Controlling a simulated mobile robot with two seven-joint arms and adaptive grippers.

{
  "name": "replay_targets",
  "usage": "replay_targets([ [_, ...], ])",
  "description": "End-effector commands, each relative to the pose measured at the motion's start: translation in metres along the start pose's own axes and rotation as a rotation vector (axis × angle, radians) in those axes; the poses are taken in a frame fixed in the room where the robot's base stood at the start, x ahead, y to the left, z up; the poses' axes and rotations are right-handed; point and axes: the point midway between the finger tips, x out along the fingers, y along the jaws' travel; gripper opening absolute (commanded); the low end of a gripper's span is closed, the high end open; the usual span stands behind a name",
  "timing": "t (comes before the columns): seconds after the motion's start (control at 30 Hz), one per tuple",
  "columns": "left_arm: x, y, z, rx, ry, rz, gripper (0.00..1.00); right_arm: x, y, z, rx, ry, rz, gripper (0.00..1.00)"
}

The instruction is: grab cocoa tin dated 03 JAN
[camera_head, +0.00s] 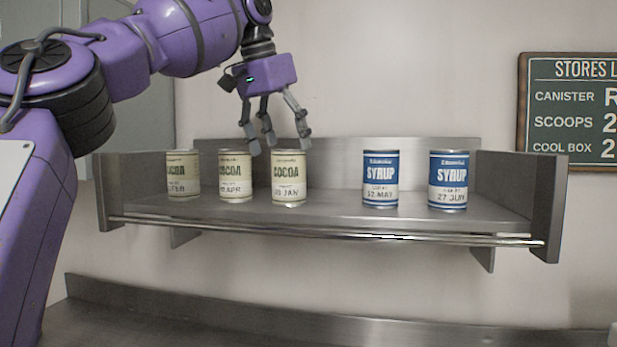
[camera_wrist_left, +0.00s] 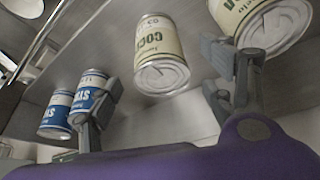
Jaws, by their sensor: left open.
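Three cream cocoa tins stand upright on the left half of the steel shelf. The middle cocoa tin (camera_head: 235,178) reads APR, and the left cocoa tin (camera_head: 183,176) has a date I cannot read. My right gripper is out of view.
Two blue syrup tins (camera_head: 380,180) (camera_head: 448,181) stand right of a gap on the shelf (camera_head: 330,203). A front rail (camera_head: 330,233) and side walls (camera_head: 548,205) bound the shelf. A stores board (camera_head: 570,112) hangs at the right.

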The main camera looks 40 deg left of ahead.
Motion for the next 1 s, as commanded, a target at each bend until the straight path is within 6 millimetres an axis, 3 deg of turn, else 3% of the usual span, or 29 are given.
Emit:
replay_targets([
  [0.3,0.037,0.0,0.0,0.0,-0.004,0.0,0.75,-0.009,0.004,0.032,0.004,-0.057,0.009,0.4],
  [0.57,0.071,0.001,-0.002,0.0,-0.001,0.0,0.75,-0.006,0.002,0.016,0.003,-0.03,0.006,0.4],
  [0.83,0.075,0.001,-0.003,-0.001,0.0,0.0,0.75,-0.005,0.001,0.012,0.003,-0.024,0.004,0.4],
  [1.0,0.075,0.001,-0.003,-0.001,0.0,0.0,0.54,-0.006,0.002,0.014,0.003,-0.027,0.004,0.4],
])
